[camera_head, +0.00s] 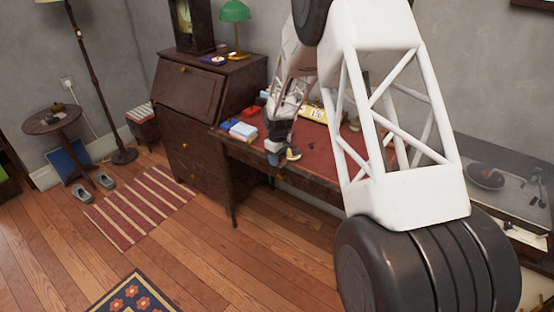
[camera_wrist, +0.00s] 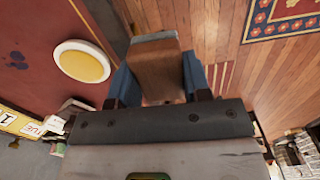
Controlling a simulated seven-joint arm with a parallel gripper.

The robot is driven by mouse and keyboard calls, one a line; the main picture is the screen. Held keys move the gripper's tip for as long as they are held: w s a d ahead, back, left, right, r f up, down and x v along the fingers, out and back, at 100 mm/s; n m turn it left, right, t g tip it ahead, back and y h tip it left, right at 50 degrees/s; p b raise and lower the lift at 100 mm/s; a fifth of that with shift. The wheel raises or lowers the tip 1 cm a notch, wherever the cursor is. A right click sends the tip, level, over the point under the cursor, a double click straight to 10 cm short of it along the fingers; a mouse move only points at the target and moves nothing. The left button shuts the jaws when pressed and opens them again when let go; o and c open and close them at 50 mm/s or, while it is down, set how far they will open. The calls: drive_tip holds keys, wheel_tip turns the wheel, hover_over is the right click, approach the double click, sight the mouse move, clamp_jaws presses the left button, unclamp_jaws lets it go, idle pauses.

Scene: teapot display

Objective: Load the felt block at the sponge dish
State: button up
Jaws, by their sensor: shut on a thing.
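My gripper (camera_wrist: 157,78) is shut on the felt block (camera_wrist: 157,66), which has a brown wooden body and a grey layer at its far end. The blue fingers press on its two sides. The sponge dish (camera_wrist: 80,43), a round white dish with a yellow sponge, lies on the red desk top to the left of the block, apart from it in the picture. In the head view my gripper (camera_head: 274,148) is at the desk's front edge, close beside a small yellow patch that looks like the sponge. The block is not clear there.
The red desk top (camera_head: 335,153) carries blue and white books (camera_head: 243,131), a red box (camera_head: 252,111) and a yellow calendar (camera_head: 312,113). A dark bureau (camera_head: 190,90) stands at left. In the wrist view, wooden floor shows beyond the desk edge, below the block.

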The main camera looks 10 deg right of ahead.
drive_tip(key=w+d+r, duration=0.1)
drive_tip(key=w+d, duration=0.1)
drive_tip(key=w, duration=0.1)
drive_tip(key=w+d+r, duration=0.2)
drive_tip(key=w+d, duration=0.1)
drive_tip(key=w+d+r, duration=0.1)
drive_tip(key=w+d, duration=0.1)
drive_tip(key=w, duration=0.1)
drive_tip(key=shift+w+d+r, duration=0.1)
drive_tip(key=shift+d+r, duration=0.05)
drive_tip(key=shift+d, duration=0.25)
drive_tip(key=shift+f, duration=3)
drive_tip(key=shift+f, duration=0.65)
idle(0.7)
drive_tip(key=shift+r, duration=3.6)
